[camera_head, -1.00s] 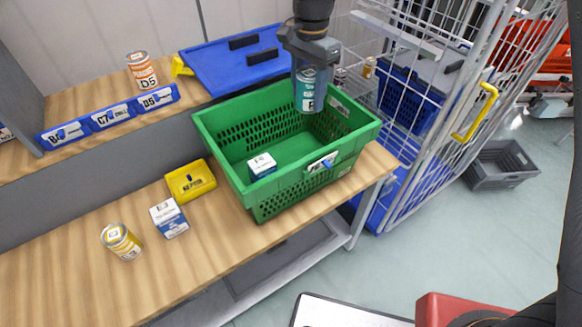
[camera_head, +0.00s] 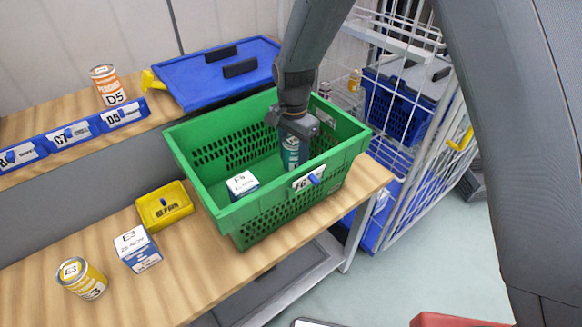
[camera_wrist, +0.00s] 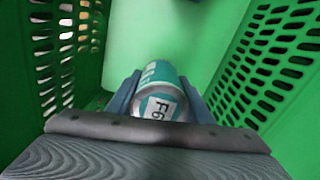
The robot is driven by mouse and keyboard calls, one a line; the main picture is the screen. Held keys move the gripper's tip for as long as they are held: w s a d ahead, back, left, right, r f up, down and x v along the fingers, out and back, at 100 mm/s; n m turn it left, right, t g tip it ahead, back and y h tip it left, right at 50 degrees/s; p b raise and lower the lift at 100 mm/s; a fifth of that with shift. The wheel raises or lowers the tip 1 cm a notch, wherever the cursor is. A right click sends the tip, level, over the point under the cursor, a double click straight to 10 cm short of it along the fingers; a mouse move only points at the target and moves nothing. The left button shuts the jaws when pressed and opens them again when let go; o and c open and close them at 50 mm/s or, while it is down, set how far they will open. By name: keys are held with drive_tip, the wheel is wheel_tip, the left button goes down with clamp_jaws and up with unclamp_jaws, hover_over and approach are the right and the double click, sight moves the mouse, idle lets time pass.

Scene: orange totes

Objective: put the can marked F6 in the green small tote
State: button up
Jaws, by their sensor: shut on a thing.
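The can marked F6 (camera_wrist: 160,95) is teal and silver. It also shows in the head view (camera_head: 291,152), partly hidden by my gripper and low inside the green small tote (camera_head: 190,170). My gripper (camera_head: 292,135) points down into the right half of the tote and is shut on the can. In the wrist view its two fingers flank the can, with the tote's green floor and slotted walls around. I cannot tell whether the can touches the floor. The tote stands on the wooden bench and bears an F6 label on its front.
A small white-and-blue box (camera_head: 242,186) lies in the tote's left part. A yellow bin (camera_head: 164,206), an E3 box (camera_head: 137,250) and a yellow can (camera_head: 82,279) stand left of the tote. A wire cage cart (camera_head: 410,150) stands at right.

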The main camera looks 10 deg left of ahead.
sight(293, 140)
drive_tip(key=shift+f+p, duration=0.4)
drive_tip(key=shift+f, duration=1.7)
drive_tip(key=o, duration=1.3)
drive_tip(key=shift+f, duration=0.15)
wheel_tip(293, 140, up, 12)
drive_tip(key=shift+r+b, duration=0.2)
drive_tip(key=shift+b, duration=1.05)
